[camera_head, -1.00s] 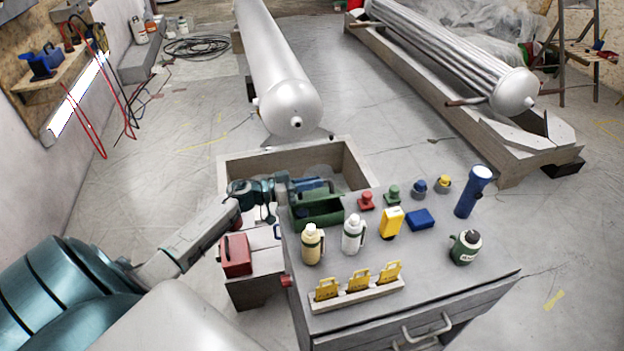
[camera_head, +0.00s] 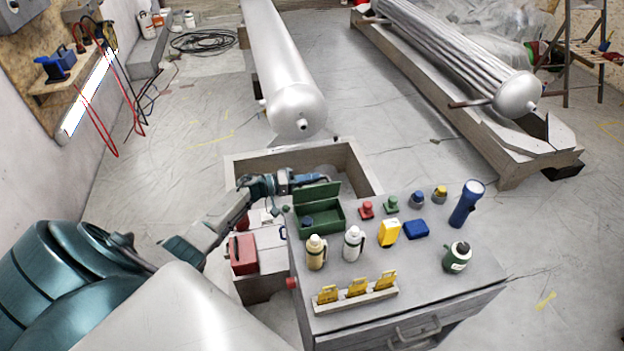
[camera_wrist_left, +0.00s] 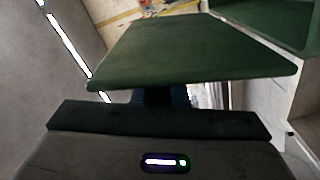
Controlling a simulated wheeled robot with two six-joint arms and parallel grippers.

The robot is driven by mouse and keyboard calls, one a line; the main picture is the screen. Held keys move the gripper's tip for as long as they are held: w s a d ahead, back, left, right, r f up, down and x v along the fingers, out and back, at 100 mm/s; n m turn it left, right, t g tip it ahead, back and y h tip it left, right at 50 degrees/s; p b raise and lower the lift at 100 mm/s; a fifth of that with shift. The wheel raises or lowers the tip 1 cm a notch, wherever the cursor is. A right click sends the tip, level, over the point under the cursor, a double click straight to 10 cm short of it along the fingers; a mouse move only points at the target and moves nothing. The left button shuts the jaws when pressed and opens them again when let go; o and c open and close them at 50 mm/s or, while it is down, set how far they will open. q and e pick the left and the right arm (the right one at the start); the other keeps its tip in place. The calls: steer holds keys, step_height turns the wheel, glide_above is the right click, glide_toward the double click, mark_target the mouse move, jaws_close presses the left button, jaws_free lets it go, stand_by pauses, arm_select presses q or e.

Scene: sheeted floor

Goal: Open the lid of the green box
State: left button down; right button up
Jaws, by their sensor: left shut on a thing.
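The green box (camera_head: 326,236) stands at the back left corner of the grey cabinet top. Its lid (camera_head: 318,195) is raised and stands near upright along the box's back side. The box's inside shows, with a small dark blue thing (camera_head: 307,221) in it at the left. My left gripper (camera_head: 303,181) is behind the lid at its upper edge and is shut on it. In the left wrist view the lid (camera_wrist_left: 195,55) fills the middle as a flat green panel just beyond the gripper. The fingertips are hidden there. My right gripper is not in view.
A cream bottle (camera_head: 316,255) and a white bottle (camera_head: 353,246) stand just in front of the box. A red stamp-like thing (camera_head: 366,210) is close to its right. A red box (camera_head: 243,254) sits lower, left of the cabinet. A wooden crate (camera_head: 235,167) lies behind.

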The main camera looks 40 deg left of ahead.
arm_select(q)
steer(key=shift+w+a+f+n, duration=0.3)
steer(key=shift+w+a+n, duration=0.2)
steer(key=shift+a, duration=0.05)
steer(key=shift+f, duration=0.15)
steer(key=c, duration=1.5)
jaws_free()
steer(key=shift+a+f, duration=0.1)
steer(key=shift+o, duration=0.2)
steer(key=b+v, duration=0.2)
steer(key=v, duration=0.8)
steer(key=shift+s+a+b, duration=0.2)
steer(key=shift+s+b, duration=0.05)
steer(key=shift+b, duration=0.1)
steer(key=shift+c, duration=0.2)
